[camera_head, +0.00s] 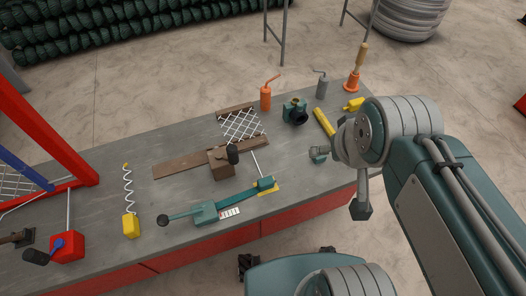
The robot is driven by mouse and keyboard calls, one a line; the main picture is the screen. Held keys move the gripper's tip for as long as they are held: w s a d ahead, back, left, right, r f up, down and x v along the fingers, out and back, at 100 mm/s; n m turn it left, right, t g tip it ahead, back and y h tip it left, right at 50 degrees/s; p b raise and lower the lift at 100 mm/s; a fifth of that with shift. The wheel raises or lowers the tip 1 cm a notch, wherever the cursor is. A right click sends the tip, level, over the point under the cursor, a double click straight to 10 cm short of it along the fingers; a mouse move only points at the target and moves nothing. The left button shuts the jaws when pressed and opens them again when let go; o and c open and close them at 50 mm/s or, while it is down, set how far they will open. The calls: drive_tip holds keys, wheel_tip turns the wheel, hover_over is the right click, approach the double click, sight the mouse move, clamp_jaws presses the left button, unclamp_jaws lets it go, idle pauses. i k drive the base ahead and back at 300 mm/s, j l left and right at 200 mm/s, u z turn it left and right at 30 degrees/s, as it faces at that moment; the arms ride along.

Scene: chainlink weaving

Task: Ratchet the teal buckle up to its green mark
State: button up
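The teal buckle (204,213) lies near the front edge of the grey bench. A lever with a black ball knob (163,219) sticks out to its left. A teal strap (237,197) runs from the buckle up and right to a teal end block (265,183) on a yellow base. A small white scale with red marks (229,212) lies beside the buckle; I cannot make out a green mark.
A brown block with a black handle (221,164) and wire mesh (241,124) stand behind the strap. A yellow box with a coiled cord (131,226) is to the left. An orange oil can (265,97) and teal clamp (295,111) stand toward the back.

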sight(163, 220)
drive_tip(key=u, duration=1.75)
drive_tip(key=j, duration=0.45)
drive_tip(key=i+j+z, duration=0.1)
drive_tip(key=j, duration=0.35)
